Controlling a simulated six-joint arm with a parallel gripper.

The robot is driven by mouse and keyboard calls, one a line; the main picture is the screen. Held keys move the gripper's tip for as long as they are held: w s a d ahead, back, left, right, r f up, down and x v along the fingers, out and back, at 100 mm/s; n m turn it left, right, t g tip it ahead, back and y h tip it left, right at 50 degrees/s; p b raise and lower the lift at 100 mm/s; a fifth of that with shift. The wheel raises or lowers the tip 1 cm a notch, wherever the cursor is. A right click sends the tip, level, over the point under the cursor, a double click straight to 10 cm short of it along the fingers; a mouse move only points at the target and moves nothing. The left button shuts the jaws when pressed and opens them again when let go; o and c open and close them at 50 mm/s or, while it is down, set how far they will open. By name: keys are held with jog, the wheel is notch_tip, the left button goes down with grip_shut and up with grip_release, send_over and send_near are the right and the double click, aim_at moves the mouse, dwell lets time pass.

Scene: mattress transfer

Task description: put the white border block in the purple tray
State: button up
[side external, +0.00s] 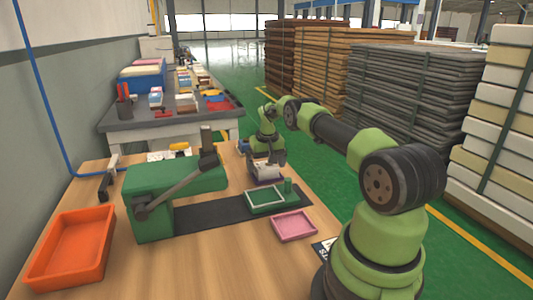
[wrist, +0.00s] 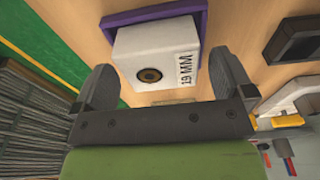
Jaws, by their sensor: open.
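The white border block (wrist: 155,50), with a dark round mark and a "19 MM" label, is at the purple tray (wrist: 200,20); the tray's rim shows behind the block and at its right. In the side external view the white block (side external: 265,172) shows just above the purple tray (side external: 268,182), below my gripper (side external: 266,158). In the wrist view my gripper (wrist: 163,68) is open, one finger on each side of the block's near part, with gaps visible. The block's underside is hidden, so I cannot tell whether it rests fully on the tray floor.
A green machine with a lever (side external: 175,180) stands at left. An orange tray (side external: 48,272) is at the front left. Bare table (side external: 190,270) lies in front.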

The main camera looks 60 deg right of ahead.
aim_at(267, 167)
notch_tip(267, 167, up, 11)
jog(key=a, duration=0.1)
jog(key=s+a+r+n+t, duration=0.1)
jog(key=a+r+n+t, duration=0.15)
jog(key=a+r, duration=1.55)
jog(key=s+a+n+t+y, duration=0.2)
jog(key=s+a+t+y, duration=0.1)
jog(key=s+a, duration=1.4)
jog(key=shift+s+f+t, duration=0.25)
jog(key=shift+s+t, duration=0.1)
jog(key=shift+s, duration=0.45)
jog(key=shift+n, duration=0.25)
